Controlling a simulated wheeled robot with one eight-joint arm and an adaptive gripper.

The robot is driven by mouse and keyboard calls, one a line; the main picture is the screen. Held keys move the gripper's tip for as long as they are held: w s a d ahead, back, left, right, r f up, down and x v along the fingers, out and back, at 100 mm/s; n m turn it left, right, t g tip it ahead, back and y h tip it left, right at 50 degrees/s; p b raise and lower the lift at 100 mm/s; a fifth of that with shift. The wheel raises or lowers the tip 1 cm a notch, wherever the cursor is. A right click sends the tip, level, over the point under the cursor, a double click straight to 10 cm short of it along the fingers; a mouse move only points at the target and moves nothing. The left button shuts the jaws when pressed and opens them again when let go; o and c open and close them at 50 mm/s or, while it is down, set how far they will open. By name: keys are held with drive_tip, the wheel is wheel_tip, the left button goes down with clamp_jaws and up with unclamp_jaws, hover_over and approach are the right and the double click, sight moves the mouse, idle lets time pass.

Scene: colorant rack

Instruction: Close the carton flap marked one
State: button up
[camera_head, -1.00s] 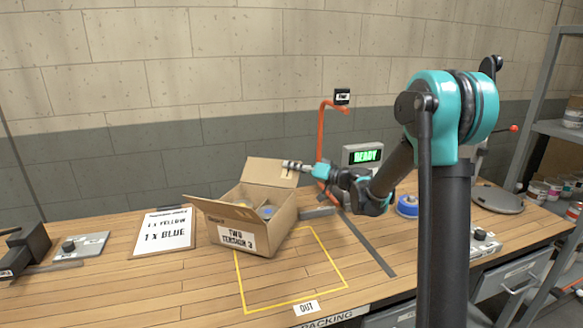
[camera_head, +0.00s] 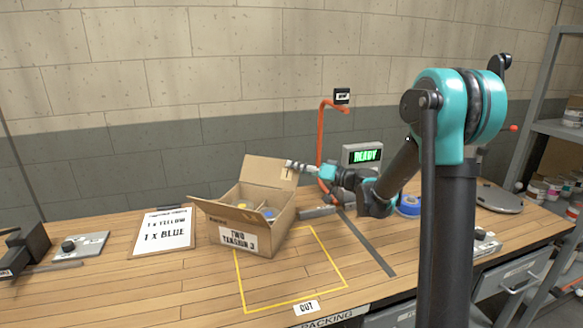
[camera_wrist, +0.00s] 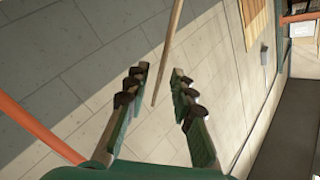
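An open cardboard carton (camera_head: 280,226) stands on the bench, with a yellow-topped can (camera_head: 242,209) and a blue-topped can (camera_head: 268,213) partly visible inside. Its rear flap (camera_head: 262,170) stands raised and bears a small mark that looks like a one near its right end. Another flap (camera_head: 222,210) sticks outward at the left. My gripper (camera_head: 289,166) is at the right end of the rear flap. In the wrist view, my gripper (camera_wrist: 161,72) has its fingers apart, with a thin tan edge, apparently the flap (camera_wrist: 169,48), between them; contact with either finger is not visible.
A yellow outline (camera_head: 340,272) marks clear bench in front of the carton. A clipboard (camera_head: 163,234) lies left. An orange hose stand (camera_head: 321,135) and a green READY display (camera_head: 365,156) stand behind my forearm. A blue tape roll (camera_head: 409,206) is to the right.

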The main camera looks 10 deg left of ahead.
drive_tip(key=v, duration=0.9)
drive_tip(key=shift+s+d, duration=0.25)
drive_tip(key=shift+d, duration=0.1)
